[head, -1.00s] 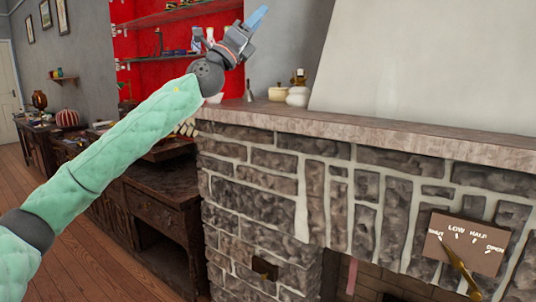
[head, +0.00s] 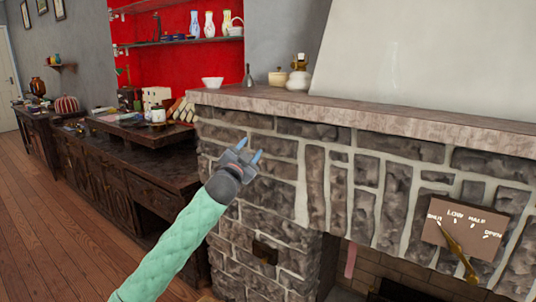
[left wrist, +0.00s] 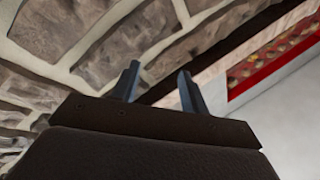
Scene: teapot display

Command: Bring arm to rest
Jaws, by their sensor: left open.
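My left arm, in a green quilted sleeve, comes up from the bottom of the head view. My left gripper (head: 249,154) is in front of the stone fireplace wall (head: 262,216), below the mantel shelf (head: 350,111). Its two bluish fingers stand apart with nothing between them. In the left wrist view the fingers (left wrist: 158,82) are also spread and empty, with stonework behind them. My right gripper is not in view.
A white bowl (head: 212,83), a lidded jar (head: 277,77) and a white pot (head: 299,75) stand on the mantel. A dark wooden sideboard (head: 135,186) runs along the left. A lever plate (head: 466,229) is on the stonework at right. Vases (head: 209,24) stand on the red-backed shelf.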

